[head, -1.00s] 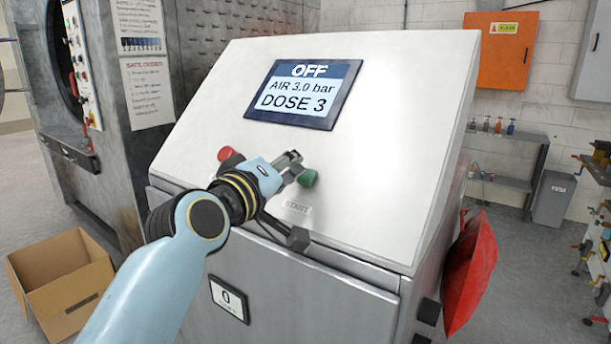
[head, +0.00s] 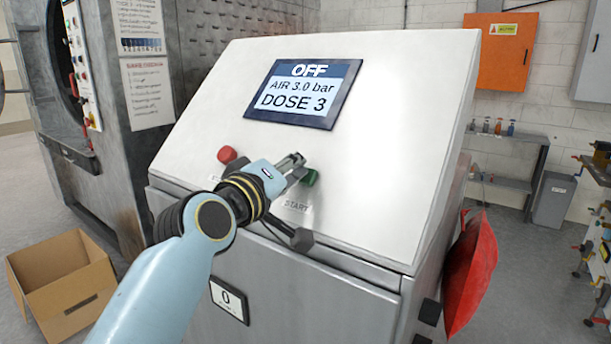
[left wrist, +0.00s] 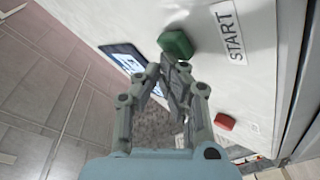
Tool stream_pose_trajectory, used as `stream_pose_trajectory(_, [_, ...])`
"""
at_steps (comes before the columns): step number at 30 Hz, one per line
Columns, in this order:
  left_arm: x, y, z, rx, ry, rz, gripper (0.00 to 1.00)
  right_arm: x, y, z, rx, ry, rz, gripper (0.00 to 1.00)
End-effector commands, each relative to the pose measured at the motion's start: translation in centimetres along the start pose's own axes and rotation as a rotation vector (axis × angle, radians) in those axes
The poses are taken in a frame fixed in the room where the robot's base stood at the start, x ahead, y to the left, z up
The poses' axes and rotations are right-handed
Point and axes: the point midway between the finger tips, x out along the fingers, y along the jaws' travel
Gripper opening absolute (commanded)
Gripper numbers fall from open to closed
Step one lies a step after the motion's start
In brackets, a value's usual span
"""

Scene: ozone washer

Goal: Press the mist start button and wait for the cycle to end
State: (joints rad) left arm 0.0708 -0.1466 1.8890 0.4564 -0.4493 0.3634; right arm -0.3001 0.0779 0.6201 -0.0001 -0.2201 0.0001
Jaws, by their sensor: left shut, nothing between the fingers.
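The green start button (head: 309,178) sits on the sloped white panel (head: 400,120), above a START label (head: 296,206). In the left wrist view the green button (left wrist: 176,46) lies just beyond my fingertips. My left gripper (head: 295,160) is shut and empty, its tips beside the green button's left side in the head view. I cannot tell whether they touch it. The screen (head: 304,94) reads OFF, AIR 3.0 bar, DOSE 3. A red button (head: 227,155) is left of my gripper, and it also shows in the left wrist view (left wrist: 225,122). My right gripper is not in view.
An open cardboard box (head: 62,285) stands on the floor at left. A red cone-shaped thing (head: 470,270) hangs at the cabinet's right side. The panel around the buttons is clear.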

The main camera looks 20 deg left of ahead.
Motion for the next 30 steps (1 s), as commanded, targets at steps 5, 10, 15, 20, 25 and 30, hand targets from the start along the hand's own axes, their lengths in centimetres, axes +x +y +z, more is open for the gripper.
stream_pose_trajectory(5, [0.16,-0.13,0.13,0.000,0.000,0.000,0.00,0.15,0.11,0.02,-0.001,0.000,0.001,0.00])
stream_pose_trajectory(10, [0.30,-0.24,0.24,0.000,0.000,0.000,0.00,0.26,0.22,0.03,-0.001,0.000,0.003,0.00])
stream_pose_trajectory(15, [0.44,-0.36,0.37,0.000,-0.001,-0.001,0.00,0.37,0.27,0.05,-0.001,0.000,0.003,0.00])
stream_pose_trajectory(20, [0.44,-0.35,0.37,0.000,-0.001,-0.001,0.00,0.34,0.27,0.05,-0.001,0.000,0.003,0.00])
stream_pose_trajectory(25, [0.39,-0.30,0.32,0.000,-0.001,-0.001,0.00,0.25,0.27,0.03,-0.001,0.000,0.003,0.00])
stream_pose_trajectory(30, [-0.04,0.14,-0.09,0.000,-0.001,-0.001,0.00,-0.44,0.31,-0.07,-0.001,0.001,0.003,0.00])
